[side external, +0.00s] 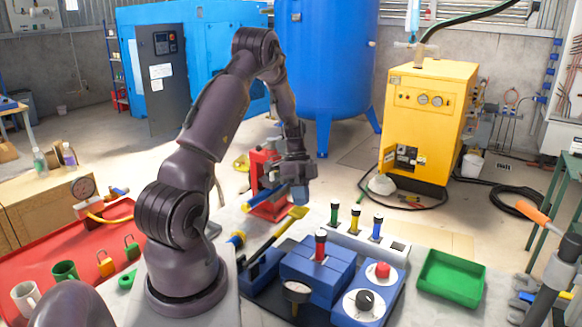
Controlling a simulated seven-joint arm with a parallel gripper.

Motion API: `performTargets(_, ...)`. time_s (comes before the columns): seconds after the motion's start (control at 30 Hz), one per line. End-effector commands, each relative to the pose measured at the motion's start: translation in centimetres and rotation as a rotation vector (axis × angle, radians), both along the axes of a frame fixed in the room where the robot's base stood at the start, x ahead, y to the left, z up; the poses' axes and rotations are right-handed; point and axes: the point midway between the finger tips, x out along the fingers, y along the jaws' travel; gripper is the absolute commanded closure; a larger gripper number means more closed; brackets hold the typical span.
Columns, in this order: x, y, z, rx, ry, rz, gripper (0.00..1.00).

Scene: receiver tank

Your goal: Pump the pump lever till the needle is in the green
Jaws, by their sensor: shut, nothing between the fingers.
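A yellow lever (275,237) slants up to the right from a blue base (262,271) on the bench, ending in a wider yellow tip. It looks like the pump lever. My gripper (300,199) is shut and empty, pointing down above and behind the lever's tip; they appear apart, though the depth between them is hard to tell. A small round gauge (297,287) on a dark stem stands in front of the blue block. Its needle and any green band are too small to read.
A blue block (318,264) with a red-topped plunger (320,242), a control box (368,298) with red button and black knob, and a green tray (450,278) stand to the right. A red stand (266,172) is behind my gripper. A red mat (60,262) with mugs and padlocks lies left.

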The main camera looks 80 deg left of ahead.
Motion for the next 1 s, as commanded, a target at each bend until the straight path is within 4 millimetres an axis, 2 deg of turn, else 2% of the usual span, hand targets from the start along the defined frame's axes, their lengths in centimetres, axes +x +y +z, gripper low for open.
performTargets(0.07,0.0,-0.2,0.2,-0.002,0.001,-0.001,1.00)
performTargets(0.27,-0.2,-0.2,4.3,0.002,-0.003,-0.001,1.00)
performTargets(0.4,-0.4,1.3,7.5,0.005,-0.003,0.002,1.00)
performTargets(0.6,-0.6,2.7,11.1,0.002,-0.001,0.002,1.00)
performTargets(0.8,-0.7,3.4,12.9,0.000,0.000,0.000,1.00)
performTargets(1.0,-0.7,3.5,13.3,-0.002,0.000,0.000,1.00)
